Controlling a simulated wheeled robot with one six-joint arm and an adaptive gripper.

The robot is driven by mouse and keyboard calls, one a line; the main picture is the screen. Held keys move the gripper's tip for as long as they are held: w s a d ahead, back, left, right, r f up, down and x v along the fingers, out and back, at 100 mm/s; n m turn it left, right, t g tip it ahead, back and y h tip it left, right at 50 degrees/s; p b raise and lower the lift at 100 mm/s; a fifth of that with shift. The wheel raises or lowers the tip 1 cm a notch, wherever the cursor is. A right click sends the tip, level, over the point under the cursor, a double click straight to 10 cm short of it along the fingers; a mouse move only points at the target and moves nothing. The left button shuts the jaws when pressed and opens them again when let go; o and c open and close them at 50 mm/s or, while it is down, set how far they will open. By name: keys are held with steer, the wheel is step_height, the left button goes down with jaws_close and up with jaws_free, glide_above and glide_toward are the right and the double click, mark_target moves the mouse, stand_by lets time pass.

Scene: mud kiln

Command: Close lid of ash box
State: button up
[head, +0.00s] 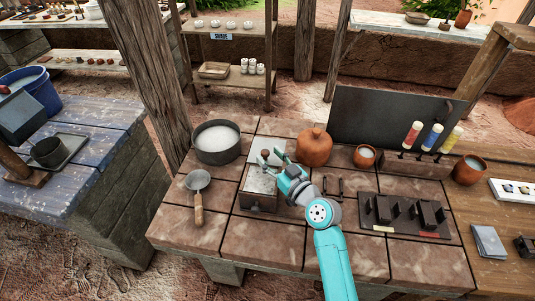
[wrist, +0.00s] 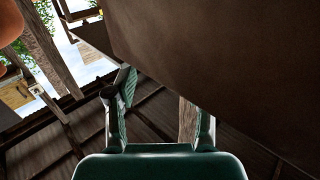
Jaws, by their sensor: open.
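The ash box (head: 258,198) is a small metal box on the tiled worktop, left of my arm in the head view. A pale grey panel at its back edge, which looks like its raised lid (head: 264,143), stands partly behind my gripper. My gripper (head: 272,158) is open beside the top of the box, with its fingers close to the panel; contact cannot be told. In the wrist view my gripper (wrist: 160,105) shows two spread fingers with nothing between them. A large dark brown surface fills the upper right there; I cannot tell what it is.
A lidded clay jar (head: 314,148) is behind my wrist. A dark metal rack (head: 405,216) lies to the right. The front tiles are clear.

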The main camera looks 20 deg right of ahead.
steer(key=shift+x, duration=0.9)
jaws_close()
steer(key=s+a, duration=0.1)
steer(key=s, duration=0.2)
steer(key=s+a, duration=0.2)
steer(key=s, duration=0.1)
steer(key=s+a, duration=0.2)
steer(key=s, duration=0.2)
steer(key=shift+f, duration=0.1)
jaws_free()
steer(key=shift+s, duration=0.1)
steer(key=v, duration=1.2)
